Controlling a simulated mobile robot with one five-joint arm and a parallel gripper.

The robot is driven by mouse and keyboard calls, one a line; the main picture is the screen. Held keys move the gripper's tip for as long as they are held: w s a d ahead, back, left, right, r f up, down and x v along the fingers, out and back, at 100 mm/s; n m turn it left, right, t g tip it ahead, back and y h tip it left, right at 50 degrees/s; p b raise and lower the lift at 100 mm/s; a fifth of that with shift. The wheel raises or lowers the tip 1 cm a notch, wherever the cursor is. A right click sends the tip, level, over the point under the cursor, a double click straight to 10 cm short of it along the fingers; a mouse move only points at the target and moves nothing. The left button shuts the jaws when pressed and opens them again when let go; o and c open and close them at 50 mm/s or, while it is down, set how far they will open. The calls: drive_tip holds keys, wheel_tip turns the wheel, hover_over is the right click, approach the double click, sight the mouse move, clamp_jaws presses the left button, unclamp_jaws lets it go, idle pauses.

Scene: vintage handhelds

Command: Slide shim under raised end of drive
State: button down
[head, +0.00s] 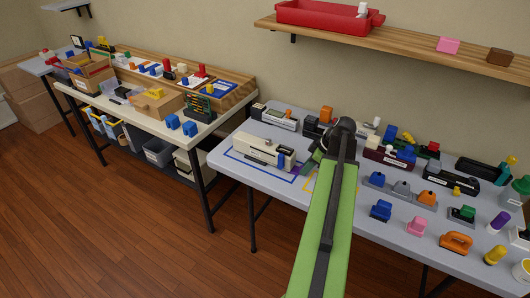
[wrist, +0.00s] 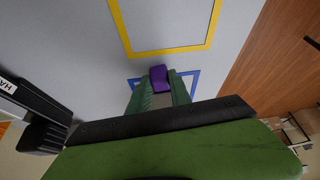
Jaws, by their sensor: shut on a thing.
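A purple block, the likely shim (wrist: 159,74), sits between the green fingers of my gripper (wrist: 161,88) in the wrist view. My gripper is shut on it, low over the grey table. In the head view my gripper (head: 304,167) is just right of a long cream labelled device, probably the drive (head: 258,149), with a small patch of purple showing beside it. The drive lies within a blue outline (head: 250,173), with a small blue piece (head: 281,160) at its right end. The drive's underside and any gap beneath it cannot be made out.
A yellow outline (wrist: 167,48) lies on bare table beside the gripper. A black labelled device (wrist: 32,108) is at the left of the wrist view. Several handhelds and small blocks fill the table's right side. A shelf with a red tray (head: 325,17) is above.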

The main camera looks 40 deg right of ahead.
drive_tip(key=shift+w+a, duration=0.25)
drive_tip(key=shift+w, duration=0.5)
drive_tip(key=c, duration=1.1)
unclamp_jaws()
drive_tip(key=p+v, duration=1.5)
drive_tip(key=v, duration=0.2)
drive_tip(key=shift+r+p, duration=0.25)
drive_tip(key=shift+p, duration=0.1)
